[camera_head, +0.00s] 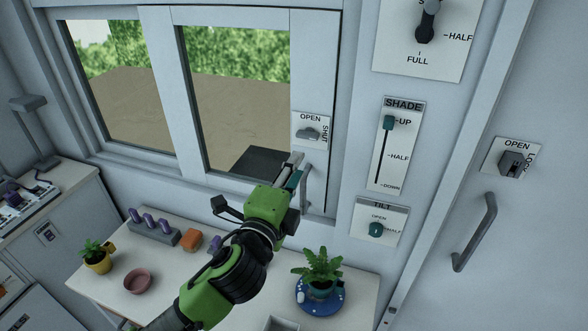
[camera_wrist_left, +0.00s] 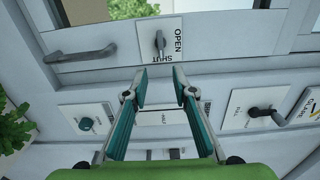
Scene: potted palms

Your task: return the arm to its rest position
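My left arm (camera_head: 243,262) is green and black and reaches up from the bottom of the head view. Its left gripper (camera_head: 294,172) is near the window's lower right corner, in front of the grey window handle (camera_head: 306,185). In the left wrist view the two teal fingers of the gripper (camera_wrist_left: 161,90) stand apart with nothing between them. The handle also shows in the wrist view (camera_wrist_left: 80,54), left of the fingers. The window latch plate (camera_wrist_left: 160,40) is beyond the fingertips. Whether the gripper touches the handle in the head view is hard to tell. My right gripper is not in view.
Below the arm, a white table (camera_head: 185,262) holds a potted palm on a blue saucer (camera_head: 311,305), a yellow-potted plant (camera_head: 97,258), a pink bowl (camera_head: 137,281) and an orange block (camera_head: 191,240). The shade panel (camera_head: 396,146) and a door handle (camera_head: 475,232) are at right.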

